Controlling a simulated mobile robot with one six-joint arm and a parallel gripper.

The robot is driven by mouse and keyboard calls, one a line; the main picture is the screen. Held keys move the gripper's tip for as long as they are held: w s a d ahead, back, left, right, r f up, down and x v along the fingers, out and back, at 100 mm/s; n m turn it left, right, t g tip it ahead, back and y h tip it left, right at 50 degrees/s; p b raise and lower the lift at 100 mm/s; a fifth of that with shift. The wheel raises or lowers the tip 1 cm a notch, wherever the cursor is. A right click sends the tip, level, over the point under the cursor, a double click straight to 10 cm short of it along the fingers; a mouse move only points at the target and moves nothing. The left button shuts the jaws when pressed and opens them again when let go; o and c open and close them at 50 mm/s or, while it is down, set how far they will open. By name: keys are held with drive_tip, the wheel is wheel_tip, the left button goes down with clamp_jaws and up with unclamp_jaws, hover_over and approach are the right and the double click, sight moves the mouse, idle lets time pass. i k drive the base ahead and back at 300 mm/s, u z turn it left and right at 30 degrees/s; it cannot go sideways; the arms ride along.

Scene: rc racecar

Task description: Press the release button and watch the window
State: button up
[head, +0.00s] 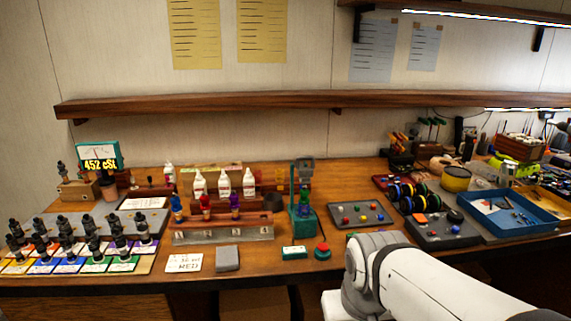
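A red round button (322,249) on a dark green base stands near the front edge of the bench, right of centre. Just left of it lies a small green box (294,252) with a pale label. Behind them stands an upright green test stand (303,208) with a grey head and something purple at mid-height; I cannot make out a window on it. My white arm comes in from the lower right, in front of the bench. My gripper is not in view.
Shock absorbers stand on a coloured board (50,264) at left. White bottles (224,185) stand behind a metal rack (222,237). A grey block (227,258) and a white card (184,263) lie at the front. Parts trays (360,222) and a blue tray (541,222) fill the right.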

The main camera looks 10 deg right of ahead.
sight(322, 247)
drive_tip(key=i, duration=0.95)
